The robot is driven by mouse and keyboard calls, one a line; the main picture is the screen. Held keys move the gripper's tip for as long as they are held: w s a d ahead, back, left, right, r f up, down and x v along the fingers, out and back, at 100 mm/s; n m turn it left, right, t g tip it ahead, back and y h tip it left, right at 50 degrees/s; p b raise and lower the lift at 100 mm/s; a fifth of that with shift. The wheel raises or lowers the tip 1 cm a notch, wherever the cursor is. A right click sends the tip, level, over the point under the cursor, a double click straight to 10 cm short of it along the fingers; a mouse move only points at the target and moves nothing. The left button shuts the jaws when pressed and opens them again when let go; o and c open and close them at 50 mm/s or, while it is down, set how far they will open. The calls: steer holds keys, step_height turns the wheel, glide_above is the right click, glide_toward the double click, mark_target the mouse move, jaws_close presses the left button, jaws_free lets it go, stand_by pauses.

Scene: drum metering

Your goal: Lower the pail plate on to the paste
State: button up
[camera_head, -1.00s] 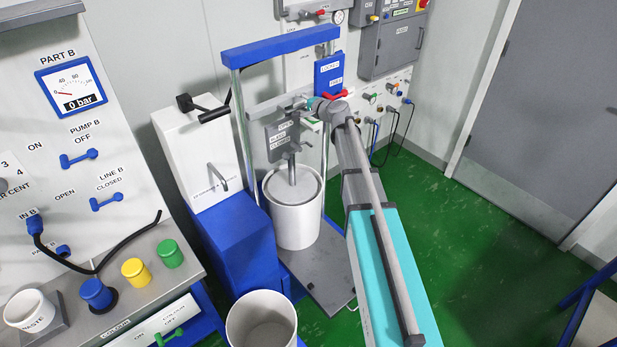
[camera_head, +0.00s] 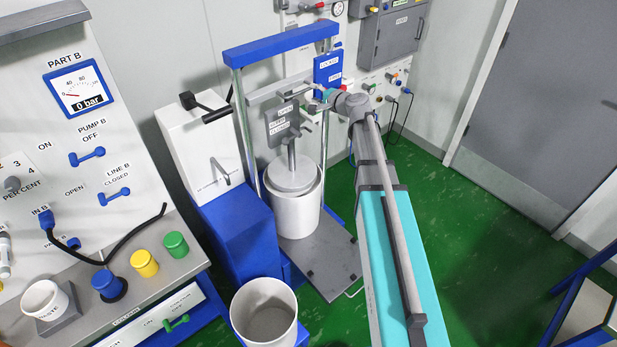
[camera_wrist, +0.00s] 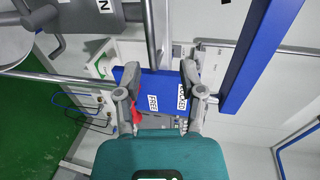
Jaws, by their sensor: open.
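The pail plate (camera_head: 292,172), a round grey disc on a vertical rod, hangs at the mouth of the white pail (camera_head: 296,217), tilted in view against its rim. A grey crossbar (camera_head: 262,96) with a panel of OPEN and CLOSED labels carries the rod. The paste inside the pail is hidden. My gripper (camera_head: 323,97) is open beside the right post; its fingers also show in the wrist view (camera_wrist: 160,72). Between and beyond them is a blue box (camera_wrist: 158,88) labelled FREE and LOCKED, with a red handle (camera_wrist: 137,113) at its left. I cannot tell whether the fingers touch anything.
A blue frame beam (camera_head: 282,45) spans two metal posts. An empty-looking white bucket (camera_head: 265,312) stands in front of the press. A white and blue cabinet (camera_head: 240,235) is to its left. Green floor (camera_head: 475,250) is open to the right.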

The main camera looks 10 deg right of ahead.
steer(key=p+v, duration=0.1)
steer(key=v, duration=0.5)
steer(key=s+a+f+n+g+h+b, duration=0.1)
steer(key=s+a+f+n+g+b, duration=0.1)
steer(key=s+a+f+n+g, duration=0.3)
steer(key=s+a+f+n+g+h+b, duration=0.1)
steer(key=s+a+f+n+g, duration=0.3)
steer(key=s+f, duration=0.7)
steer(key=shift+s+a+f+n+g+b, duration=0.2)
steer(key=shift+s+a+n+g+b, duration=0.25)
steer(key=shift+s+n+g, duration=0.1)
steer(key=w+d+r+m+t+y+p, duration=0.1)
steer(key=w+d+r+m+t, duration=0.3)
steer(key=w+r, duration=0.3)
steer(key=w+d+r+m+t+y+p, duration=0.1)
steer(key=w+d+r+m+t, duration=0.3)
steer(key=w+r+m+t, duration=0.2)
steer(key=w+r, duration=0.2)
steer(key=w, duration=0.1)
steer(key=shift+w+d+p, duration=0.2)
steer(key=shift+d+p, duration=0.15)
